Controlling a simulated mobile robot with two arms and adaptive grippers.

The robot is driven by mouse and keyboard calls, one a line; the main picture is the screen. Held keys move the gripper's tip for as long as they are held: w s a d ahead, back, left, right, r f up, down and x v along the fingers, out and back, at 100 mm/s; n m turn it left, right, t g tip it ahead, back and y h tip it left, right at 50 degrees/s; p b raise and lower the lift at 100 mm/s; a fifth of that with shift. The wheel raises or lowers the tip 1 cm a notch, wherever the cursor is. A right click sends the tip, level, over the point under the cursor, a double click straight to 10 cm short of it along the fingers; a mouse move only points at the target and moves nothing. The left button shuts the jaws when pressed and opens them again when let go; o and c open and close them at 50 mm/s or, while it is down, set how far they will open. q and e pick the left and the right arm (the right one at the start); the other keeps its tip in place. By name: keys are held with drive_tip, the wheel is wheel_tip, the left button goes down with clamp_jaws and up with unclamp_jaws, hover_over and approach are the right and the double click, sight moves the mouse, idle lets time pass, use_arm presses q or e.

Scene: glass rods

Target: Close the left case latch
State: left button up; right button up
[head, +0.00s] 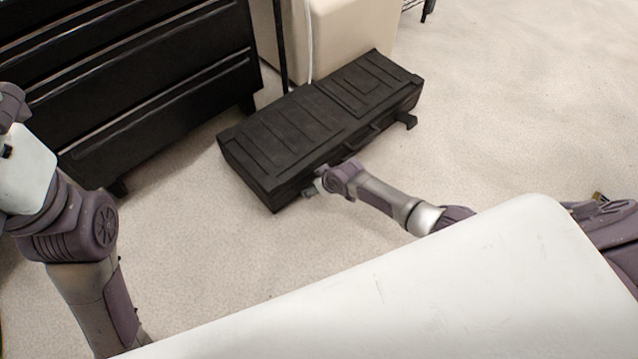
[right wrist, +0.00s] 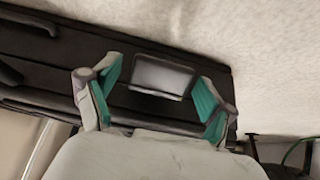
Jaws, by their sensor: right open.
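A long black case (head: 318,120) lies on the carpet with its lid down. My right gripper (head: 312,188) is at the left part of the case's front side. In the right wrist view my right gripper (right wrist: 158,100) is open, with teal-padded fingers on either side of a grey rectangular latch plate (right wrist: 162,76). I cannot tell whether the fingers touch the plate. In the head view this left latch is mostly hidden by the gripper. The right latch (head: 407,119) sticks out from the case front. My left arm is at the left edge; its gripper is out of view.
A black drawer cabinet (head: 130,80) stands to the left of the case. A beige block-shaped thing (head: 350,35) stands just behind the case. The carpet (head: 520,110) to the right and in front is clear.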

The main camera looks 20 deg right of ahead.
drive_tip(key=v, duration=1.2)
